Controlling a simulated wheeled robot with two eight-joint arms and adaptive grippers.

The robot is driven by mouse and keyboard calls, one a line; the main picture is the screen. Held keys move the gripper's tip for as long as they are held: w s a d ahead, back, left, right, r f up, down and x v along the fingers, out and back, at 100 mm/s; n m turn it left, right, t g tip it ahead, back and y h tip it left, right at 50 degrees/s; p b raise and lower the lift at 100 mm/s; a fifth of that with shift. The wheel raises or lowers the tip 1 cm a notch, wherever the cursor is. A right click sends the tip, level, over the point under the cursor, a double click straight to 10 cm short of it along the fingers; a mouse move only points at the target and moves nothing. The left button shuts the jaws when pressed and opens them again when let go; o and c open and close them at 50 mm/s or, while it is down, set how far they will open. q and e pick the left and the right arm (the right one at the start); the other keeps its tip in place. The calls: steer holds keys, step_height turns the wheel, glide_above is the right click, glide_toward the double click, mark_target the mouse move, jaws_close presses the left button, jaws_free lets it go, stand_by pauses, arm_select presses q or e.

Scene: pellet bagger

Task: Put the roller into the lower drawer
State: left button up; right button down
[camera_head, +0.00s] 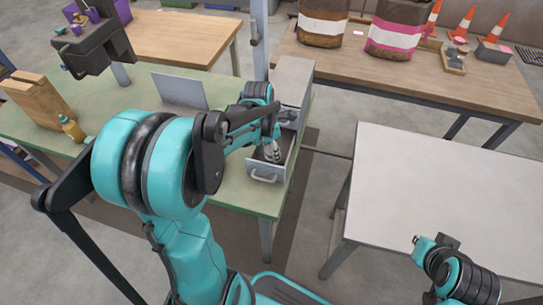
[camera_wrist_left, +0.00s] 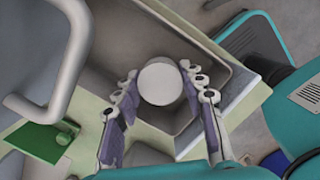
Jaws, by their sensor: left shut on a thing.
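The lower drawer (camera_head: 265,169) of the grey cabinet (camera_head: 294,78) is pulled out, with its handle at the front. My left gripper (camera_head: 272,150) reaches down into it from above. In the left wrist view, the gripper (camera_wrist_left: 160,95) is shut on the roller (camera_wrist_left: 161,83), whose round pale end shows between the fingers. The roller is within the outline of the drawer (camera_wrist_left: 236,88) in this view. I cannot tell whether it touches the drawer floor. The rest of the roller is hidden. Part of my right arm shows at the lower right, but its fingers are unclear.
A large grey handle (camera_wrist_left: 62,85) is close beside my left gripper in the wrist view. The green table (camera_head: 135,100) bears a yellow bottle (camera_head: 72,128) and a wooden block (camera_head: 38,98). A bare white table (camera_head: 440,185) is to the right. Two sacks stand on the wooden table (camera_head: 440,80) behind.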

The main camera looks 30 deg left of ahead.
arm_select(q)
steer(key=shift+f, duration=1.15)
steer(key=shift+f+b, duration=0.2)
steer(key=shift+b, duration=0.2)
steer(key=o, duration=1.3)
steer(key=shift+c, duration=0.2)
steer(key=shift+r, duration=0.15)
